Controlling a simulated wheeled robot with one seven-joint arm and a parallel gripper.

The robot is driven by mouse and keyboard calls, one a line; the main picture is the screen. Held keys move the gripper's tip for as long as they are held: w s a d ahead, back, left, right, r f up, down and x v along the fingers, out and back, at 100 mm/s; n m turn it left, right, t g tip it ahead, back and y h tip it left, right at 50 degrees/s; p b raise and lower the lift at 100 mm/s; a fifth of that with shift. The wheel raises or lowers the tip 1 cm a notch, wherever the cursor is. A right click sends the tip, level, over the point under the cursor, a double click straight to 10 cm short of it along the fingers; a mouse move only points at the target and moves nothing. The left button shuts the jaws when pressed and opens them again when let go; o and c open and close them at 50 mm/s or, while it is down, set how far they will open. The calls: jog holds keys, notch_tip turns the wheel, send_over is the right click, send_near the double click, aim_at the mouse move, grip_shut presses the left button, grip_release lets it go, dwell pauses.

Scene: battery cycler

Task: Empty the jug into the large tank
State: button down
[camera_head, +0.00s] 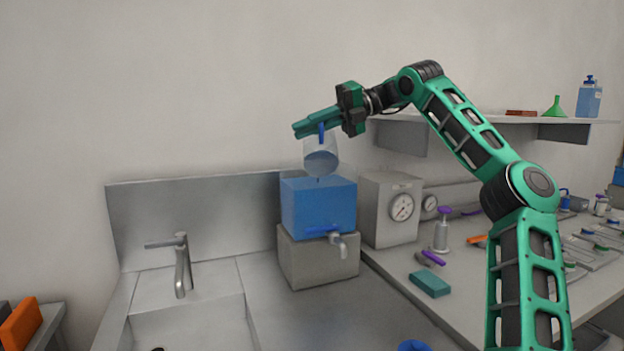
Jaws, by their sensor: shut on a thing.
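The jug (320,161) is clear with a blue handle (321,133) and hangs in the air under my gripper (303,127). My gripper is shut on the jug's handle. The jug holds some greyish-blue liquid and its lower end is just above the top of the large tank. A thin dark mark shows between the jug and the tank; I cannot tell if it is liquid. The large tank (312,210) is a blue box with a tap (337,241) at its front, standing on a grey block (308,262).
A grey box with a dial (390,208) stands right of the tank. A sink with a faucet (182,264) is at left. A shelf (470,119) is behind my arm.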

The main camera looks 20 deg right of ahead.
aim_at(307, 139)
jog(key=shift+w+d+r+m+g+p, duration=0.15)
jog(key=shift+w+r+m+g+p, duration=0.15)
jog(key=shift+w+r+m+p, duration=0.55)
dwell(1.1)
jog(key=shift+d+y, duration=0.15)
jog(key=shift+y, duration=0.15)
jog(key=shift+w+r, duration=0.1)
jog(key=shift+w, duration=0.1)
jog(key=shift+w+d+r+m+g, duration=0.15)
jog(key=shift+w+d+r+m, duration=0.05)
jog(key=shift+w, duration=0.2)
jog(key=shift+w+d+r+m+g, duration=0.15)
jog(key=shift+w+r, duration=0.05)
jog(key=shift+w, duration=0.15)
jog(key=shift+w+r+y, duration=0.15)
jog(key=shift+w+y, duration=0.15)
jog(key=shift+w, duration=0.05)
jog(key=shift+w+d+r+m, duration=0.15)
jog(key=shift+m, duration=0.15)
